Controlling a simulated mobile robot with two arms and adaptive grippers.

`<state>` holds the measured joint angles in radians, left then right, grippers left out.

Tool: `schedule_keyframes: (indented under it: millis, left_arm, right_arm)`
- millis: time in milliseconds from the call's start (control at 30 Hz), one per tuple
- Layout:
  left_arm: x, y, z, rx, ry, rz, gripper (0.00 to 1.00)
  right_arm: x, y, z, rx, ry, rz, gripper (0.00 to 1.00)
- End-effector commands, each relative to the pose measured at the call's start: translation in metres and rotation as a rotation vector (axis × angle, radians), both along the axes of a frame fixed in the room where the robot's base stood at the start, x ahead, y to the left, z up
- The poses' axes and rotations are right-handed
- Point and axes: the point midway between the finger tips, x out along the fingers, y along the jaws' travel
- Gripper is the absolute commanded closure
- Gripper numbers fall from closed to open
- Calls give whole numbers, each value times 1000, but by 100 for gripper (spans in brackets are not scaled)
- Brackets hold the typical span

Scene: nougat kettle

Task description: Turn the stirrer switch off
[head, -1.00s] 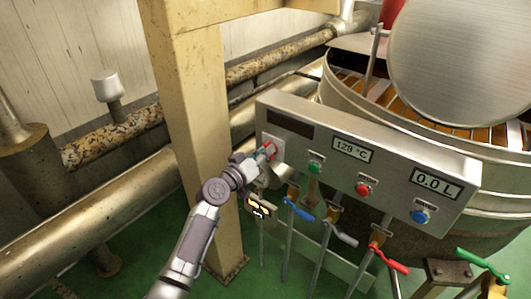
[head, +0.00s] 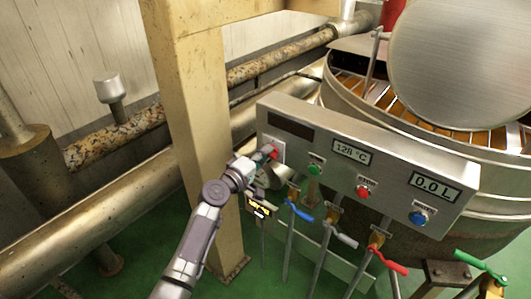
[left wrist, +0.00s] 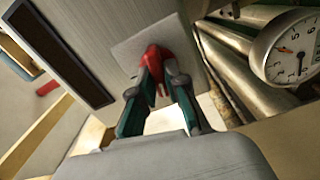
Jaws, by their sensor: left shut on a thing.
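The stirrer switch (left wrist: 155,60) is a red knob on a pale square plate (left wrist: 130,45), at the left end of the grey control panel (head: 400,167). My left gripper (left wrist: 155,88) is shut on the red knob, with one finger on each side of it. In the head view the left gripper (head: 264,157) reaches the panel's left end, and a bit of red shows at its tips. The fingers partly hide the knob. My right gripper does not show.
The panel also has a green button (head: 316,168), a red button (head: 363,191) and a blue button (head: 419,218). Valves with coloured handles stand below it. A yellow post (head: 200,110) rises beside my left arm. A round gauge (left wrist: 288,48) is near the gripper.

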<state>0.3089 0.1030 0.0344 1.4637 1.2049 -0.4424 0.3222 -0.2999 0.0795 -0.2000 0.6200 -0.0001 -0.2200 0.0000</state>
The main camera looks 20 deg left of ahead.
Motion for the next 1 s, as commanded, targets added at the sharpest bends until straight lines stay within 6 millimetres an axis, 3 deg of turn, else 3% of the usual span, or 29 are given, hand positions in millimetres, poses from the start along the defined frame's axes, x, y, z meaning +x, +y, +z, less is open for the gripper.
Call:
schedule_keyframes:
  millis: [400, 933, 967, 1000]
  left_arm:
    - [0, 1, -2, -161, 59, 2, 100]
    - [0, 1, -2, -181, 67, 2, 100]
    - [0, 1, -2, -181, 67, 2, 82]
    - [0, 1, -2, -180, 66, 2, 75]
  right_arm:
    - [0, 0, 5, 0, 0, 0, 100]
    - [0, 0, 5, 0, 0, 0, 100]
    - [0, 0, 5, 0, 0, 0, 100]
    - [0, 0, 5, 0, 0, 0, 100]
